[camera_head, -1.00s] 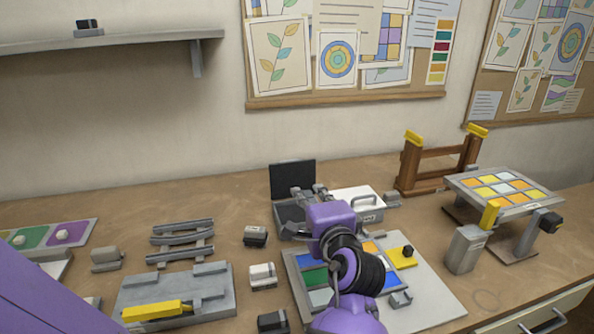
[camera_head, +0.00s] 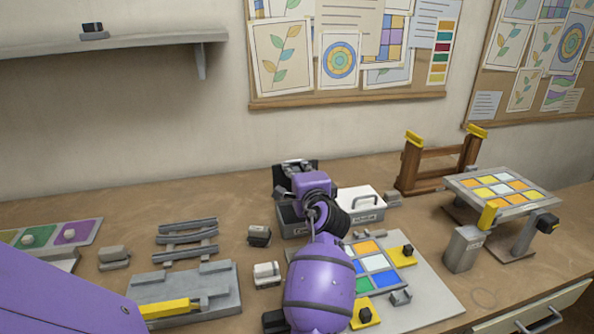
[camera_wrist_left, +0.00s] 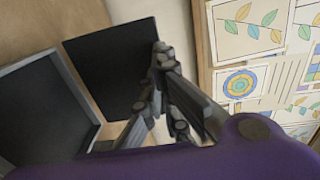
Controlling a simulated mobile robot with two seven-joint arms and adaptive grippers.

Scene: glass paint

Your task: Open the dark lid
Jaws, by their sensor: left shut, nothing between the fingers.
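The dark lid (camera_head: 279,177) stands raised, about upright, at the back of its dark box (camera_head: 289,223). My left arm covers part of both in the head view. The lid's flat dark panel (camera_wrist_left: 112,68) and the open box (camera_wrist_left: 38,105) show in the left wrist view. My left gripper (camera_head: 296,164) is shut and empty at the lid, overlapping its upper part. In the left wrist view the fingertips (camera_wrist_left: 160,52) lie over the lid's right edge; I cannot tell whether they touch it. My right gripper is not in view.
A white box with a handle (camera_head: 361,203) stands right of the dark box. A coloured glass panel (camera_head: 375,262) lies in front, partly behind my arm. Small blocks (camera_head: 259,236) and a grey fixture (camera_head: 185,290) are to the left. A wooden rack (camera_head: 440,160) stands right.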

